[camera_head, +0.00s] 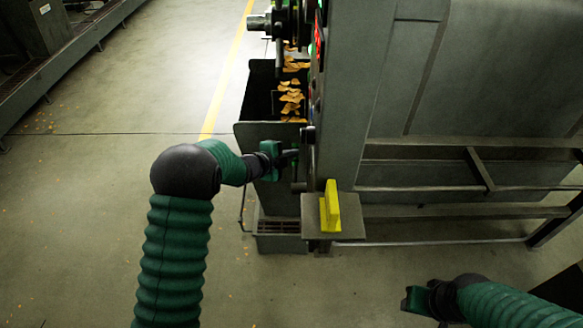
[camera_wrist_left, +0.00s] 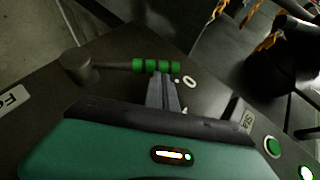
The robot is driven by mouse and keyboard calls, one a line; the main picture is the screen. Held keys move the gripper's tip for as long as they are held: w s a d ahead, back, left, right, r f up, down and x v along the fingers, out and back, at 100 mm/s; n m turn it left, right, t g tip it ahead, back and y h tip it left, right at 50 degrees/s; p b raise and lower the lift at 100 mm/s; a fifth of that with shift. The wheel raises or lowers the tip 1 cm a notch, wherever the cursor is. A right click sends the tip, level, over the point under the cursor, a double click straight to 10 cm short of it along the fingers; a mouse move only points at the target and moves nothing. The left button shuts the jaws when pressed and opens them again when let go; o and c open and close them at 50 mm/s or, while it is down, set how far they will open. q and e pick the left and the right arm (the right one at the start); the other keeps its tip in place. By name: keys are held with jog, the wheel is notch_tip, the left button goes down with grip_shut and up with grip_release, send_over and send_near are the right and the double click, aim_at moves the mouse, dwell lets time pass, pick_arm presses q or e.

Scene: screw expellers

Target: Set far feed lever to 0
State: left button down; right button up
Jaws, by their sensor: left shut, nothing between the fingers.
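In the left wrist view a lever with a dark round hub (camera_wrist_left: 78,66) and a green-banded grip (camera_wrist_left: 156,65) points right across a dark panel. A white 0 mark (camera_wrist_left: 190,82) is just beyond the grip's right end. My left gripper (camera_wrist_left: 160,78) is shut with nothing between its fingers. Its tips are at the near side of the green grip; I cannot tell whether they touch. In the head view my left gripper (camera_head: 293,155) is at the machine's side, near dark knobs on the panel edge. My right gripper (camera_head: 410,300) is low at the right, away from the machine.
A partly cut-off label (camera_wrist_left: 14,98) is left on the panel and green lit buttons (camera_wrist_left: 272,146) are at the right. A yellow block (camera_head: 331,206) stands on a small ledge below the panel. A bin with orange flakes (camera_head: 291,100) is behind.

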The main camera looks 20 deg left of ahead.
dwell(0.4)
pick_arm(q)
jog(key=b+v, duration=0.1)
jog(key=v, duration=1.6)
jog(key=s+d+f+n+g+y, duration=0.2)
jog(key=s+d+f+n+g, duration=0.1)
jog(key=s+n, duration=0.6)
jog(key=s+d+f+n+g+y, duration=0.2)
jog(key=s+f+n+g, duration=0.4)
jog(key=s+n, duration=0.3)
jog(key=s+d, duration=0.1)
jog(key=s, duration=0.3)
jog(key=shift+f+n+y, duration=0.3)
jog(key=shift+f+y, duration=0.05)
jog(key=shift+y, duration=0.05)
jog(key=shift+w+d, duration=0.1)
jog(key=shift+d, duration=0.15)
jog(key=shift+a, duration=0.1)
